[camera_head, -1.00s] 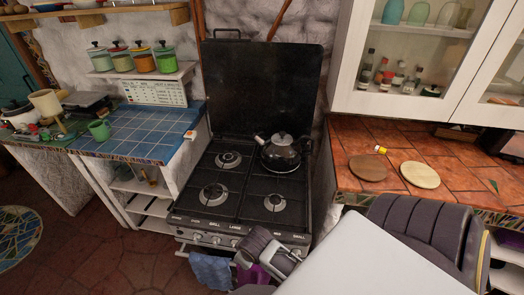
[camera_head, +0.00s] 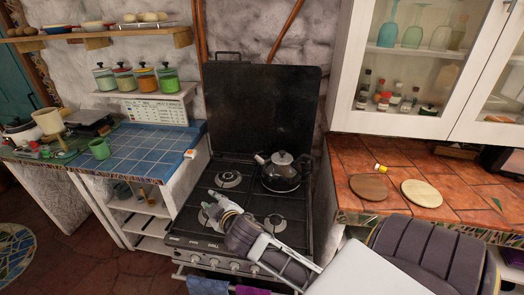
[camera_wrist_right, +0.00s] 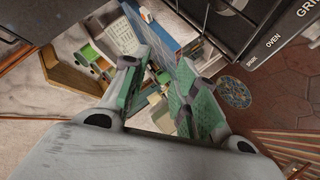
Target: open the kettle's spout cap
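The kettle (camera_head: 282,174), dark and glossy with a light lid, stands on the back right burner. Its spout points left, with a pale spot at the tip (camera_head: 260,159); whether the cap there is open or shut is too small to tell. My right gripper (camera_head: 209,207) is over the front left part of the stove, left of and nearer than the kettle, not touching it. In the right wrist view its green-padded fingers (camera_wrist_right: 160,88) are apart with nothing between them. The kettle does not show there. My left gripper is not in view.
The stove (camera_head: 185,222) has a raised black lid behind the kettle. Two round boards (camera_head: 369,187) lie on the red-tiled counter right, under a white cabinet (camera_head: 420,124). Space left of the kettle looks clear.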

